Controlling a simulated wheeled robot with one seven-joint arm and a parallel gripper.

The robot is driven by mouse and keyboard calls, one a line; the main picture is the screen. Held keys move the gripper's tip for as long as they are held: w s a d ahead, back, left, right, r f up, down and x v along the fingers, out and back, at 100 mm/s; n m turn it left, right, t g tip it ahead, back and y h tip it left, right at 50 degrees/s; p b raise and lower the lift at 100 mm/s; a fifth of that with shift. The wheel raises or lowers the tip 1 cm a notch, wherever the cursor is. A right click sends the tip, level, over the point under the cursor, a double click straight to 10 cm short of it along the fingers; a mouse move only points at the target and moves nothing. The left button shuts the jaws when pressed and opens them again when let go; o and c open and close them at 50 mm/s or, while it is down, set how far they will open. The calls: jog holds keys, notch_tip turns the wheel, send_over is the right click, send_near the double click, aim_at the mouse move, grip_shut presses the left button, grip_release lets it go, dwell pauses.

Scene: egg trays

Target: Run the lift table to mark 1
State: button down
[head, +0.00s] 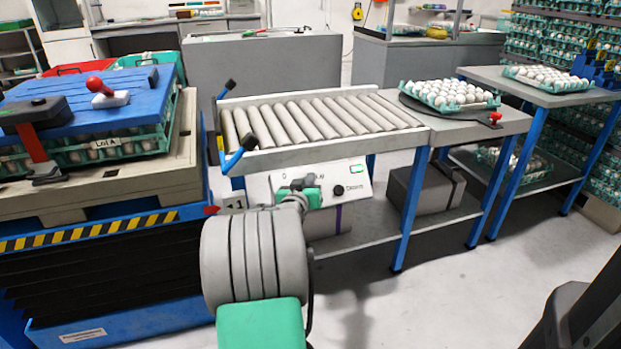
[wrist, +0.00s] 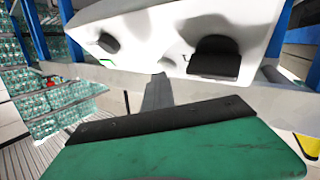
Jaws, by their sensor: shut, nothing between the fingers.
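The lift table (head: 110,235) stands at the left, with a blue base, black bellows and a yellow-black striped edge. It carries a loaded pallet. A small plate marked 1 (head: 236,203) is beside its right edge. The white control panel (head: 265,187) is under the roller conveyor, with a black knob (head: 339,190) and a green-lit display (head: 357,168). My arm hides part of its face. In the wrist view the panel shows a black control (wrist: 215,60) and the other knob (wrist: 108,43). My gripper (wrist: 157,80) is shut and empty, close to the panel; contact cannot be told.
The pallet (head: 110,180) holds green egg trays under a blue cover with a red-knobbed item on top. The roller conveyor (head: 310,120) stands above the panel. An egg tray (head: 447,107) sits on the bench to its right. Bare floor (head: 450,290) is open at the lower right.

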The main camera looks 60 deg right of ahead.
jog(key=shift+s+a+r+p, duration=0.35)
jog(key=shift+s+a+r, duration=0.1)
jog(key=shift+r, duration=0.1)
jog(key=s+a+r+p, duration=0.2)
jog(key=r+p, duration=0.1)
jog(key=shift+s+a+r, duration=0.15)
jog(key=shift+s+a, duration=0.15)
jog(key=shift+a, duration=0.05)
dwell(0.6)
